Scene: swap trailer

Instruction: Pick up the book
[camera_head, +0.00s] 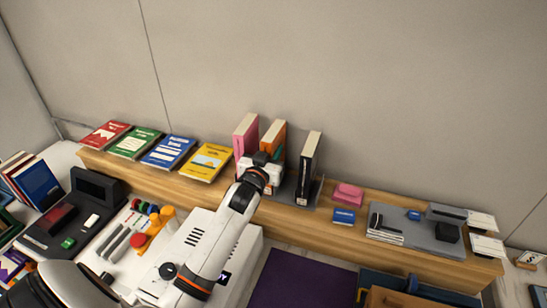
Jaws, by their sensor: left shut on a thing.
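My left gripper (264,157) reaches in from the lower left to the row of upright books on the wooden shelf. It is shut on the orange book (274,133), which stands upright in a dark holder (284,190). The gripper covers the lower part of this book, and its fingertips are mostly hidden. A pink book (245,134) stands just left of it, and a black book (309,168) stands to its right with a gap between. My right gripper is not in view.
Red (105,134), green (134,142), blue (169,151) and yellow (206,161) books lie flat along the shelf (330,238) at the left. A pink block (348,194) and a grey tray (428,240) with small items are at the right. The wall is close behind.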

